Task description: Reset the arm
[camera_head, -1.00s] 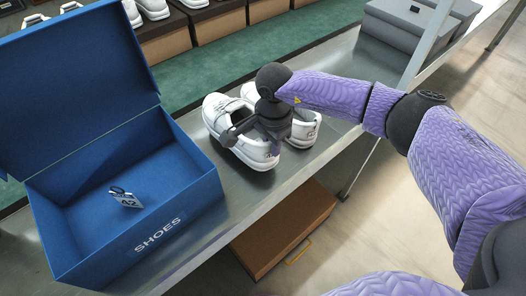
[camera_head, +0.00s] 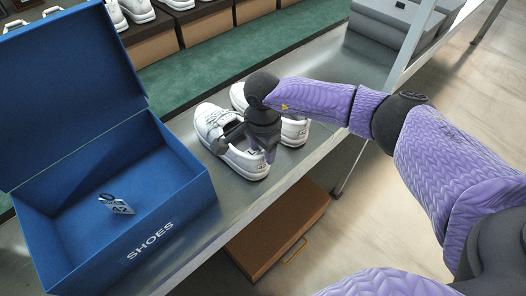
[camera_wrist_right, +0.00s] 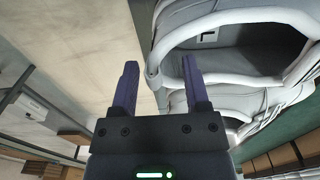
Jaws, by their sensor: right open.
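Two white shoes stand side by side on the metal shelf, the near shoe (camera_head: 248,164) to the left of the far shoe (camera_head: 294,132). My right gripper (camera_head: 244,147) is at the heel end of the near shoe and partly covers both shoes. In the right wrist view my right gripper (camera_wrist_right: 159,68) has its two fingers apart with a wide gap. One finger overlaps the opening of a white shoe (camera_wrist_right: 225,22); the other is over the floor. Whether a finger touches the shoe I cannot tell. My left gripper is not in view.
A green strip (camera_head: 215,85) and display shoes on brown boxes lie behind. Grey boxes (camera_head: 385,20) stand back right. A brown box (camera_head: 278,232) sits below the shelf.

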